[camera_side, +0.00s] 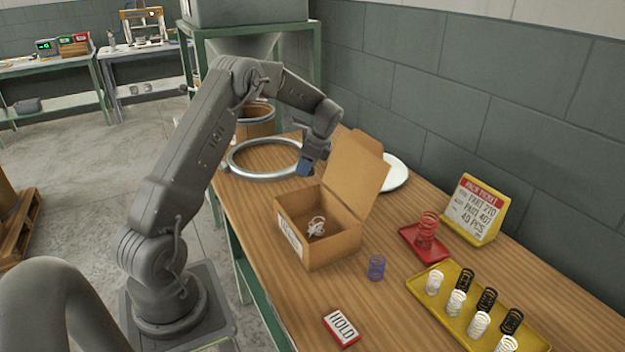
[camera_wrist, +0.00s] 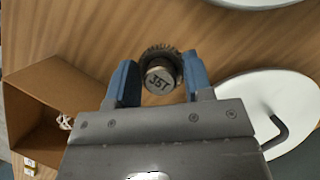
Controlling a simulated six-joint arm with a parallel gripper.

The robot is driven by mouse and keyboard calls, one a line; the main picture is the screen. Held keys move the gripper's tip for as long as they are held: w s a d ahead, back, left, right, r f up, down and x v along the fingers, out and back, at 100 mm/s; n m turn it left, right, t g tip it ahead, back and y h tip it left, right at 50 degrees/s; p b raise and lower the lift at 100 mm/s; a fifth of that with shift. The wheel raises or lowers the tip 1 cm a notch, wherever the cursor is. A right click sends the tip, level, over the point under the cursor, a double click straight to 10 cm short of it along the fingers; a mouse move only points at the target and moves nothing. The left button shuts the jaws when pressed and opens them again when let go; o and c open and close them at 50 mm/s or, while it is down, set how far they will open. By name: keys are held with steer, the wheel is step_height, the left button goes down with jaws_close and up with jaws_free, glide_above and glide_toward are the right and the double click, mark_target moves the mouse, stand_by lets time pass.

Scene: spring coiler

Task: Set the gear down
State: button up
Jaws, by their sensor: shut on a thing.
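The gear (camera_wrist: 160,72) shows in the wrist view as a dark toothed rim with a bright round hub marked "35T". It sits between the blue fingers of my gripper (camera_wrist: 160,80), which is shut on it. In the side view my gripper (camera_side: 308,166) points down at the far part of the bench, behind the cardboard box and beside the grey ring. I cannot make out the gear there. Whether it touches the wood or hangs just above it, I cannot tell.
The open cardboard box (camera_side: 330,247) holds white springs. A grey ring (camera_side: 236,166) and a white disc (camera_side: 396,173) with a dark hooked rod (camera_wrist: 277,130) lie close by. A blue spring (camera_side: 376,267), red tray (camera_side: 410,237) and yellow tray (camera_side: 435,305) of springs stand nearer.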

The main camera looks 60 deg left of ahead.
steer(key=shift+w+d+f, duration=0.2)
steer(key=shift+w+f, duration=0.15)
steer(key=shift+w, duration=0.1)
steer(key=shift+w+d+f, duration=0.2)
steer(key=shift+w+f, duration=0.1)
steer(key=shift+w, duration=0.15)
steer(key=shift+f, duration=1.85)
steer(key=shift+f, duration=0.15)
steer(key=o, duration=1.1)
steer(key=shift+c, duration=0.2)
steer(key=v, duration=0.7)
steer(key=shift+r, duration=0.35)
